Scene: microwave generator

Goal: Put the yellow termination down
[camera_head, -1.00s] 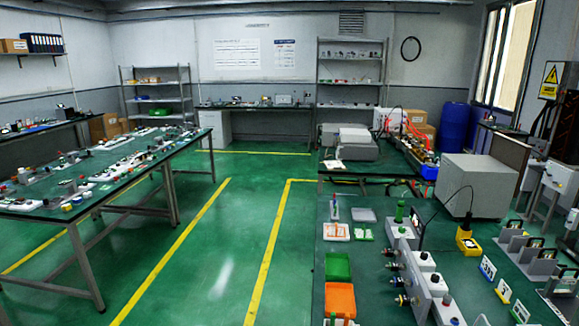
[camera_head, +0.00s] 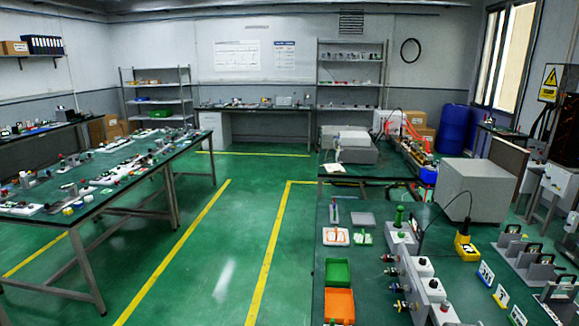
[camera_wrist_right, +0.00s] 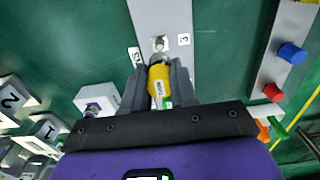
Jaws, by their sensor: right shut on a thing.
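In the right wrist view, my right gripper (camera_wrist_right: 160,72) is shut on the yellow termination (camera_wrist_right: 159,80), a short yellow cylinder with a pale label. A small green and white part shows at its near end, between the fingers. Just beyond the fingertips is a grey bar (camera_wrist_right: 163,14) with a silver round fitting (camera_wrist_right: 159,43); I cannot tell whether the termination touches it. White labels marked 3 (camera_wrist_right: 184,39) and 5 (camera_wrist_right: 135,57) lie on either side. Neither gripper shows in the head view.
White numbered blocks (camera_wrist_right: 12,97) lie left of the gripper; a grey bar with blue (camera_wrist_right: 292,53) and red knobs lies right. In the head view, the near green table holds orange (camera_head: 340,306) and green bins (camera_head: 338,272), a yellow device (camera_head: 465,248) and a grey box (camera_head: 475,190).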

